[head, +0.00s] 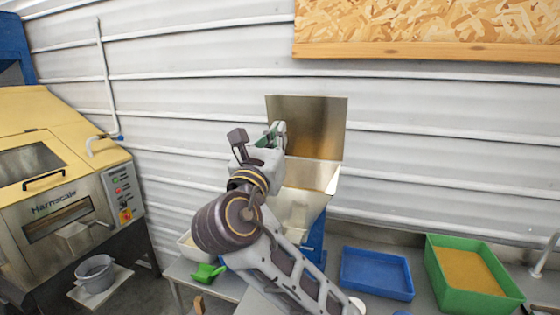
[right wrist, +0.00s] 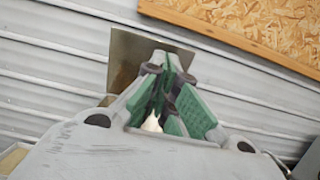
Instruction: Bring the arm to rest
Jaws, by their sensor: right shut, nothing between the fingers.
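My right arm reaches up from the bottom of the head view. Its right gripper (head: 272,136) is raised in front of the hopper's open metal lid (head: 325,128). The fingers have green pads and are shut with nothing held. In the right wrist view the right gripper (right wrist: 166,68) points toward the upright lid (right wrist: 128,58) and the wall. The hopper (head: 312,178) has a pale metal bin on a blue lower body, partly hidden behind my arm. My left gripper is not in view.
A green scoop (head: 207,273) lies on the bench left of my arm. A blue tray (head: 377,293) and a green bin (head: 485,302) of tan material stand at right. A yellow machine (head: 60,118) and a grey bucket (head: 95,275) are at left. The corrugated wall is close behind.

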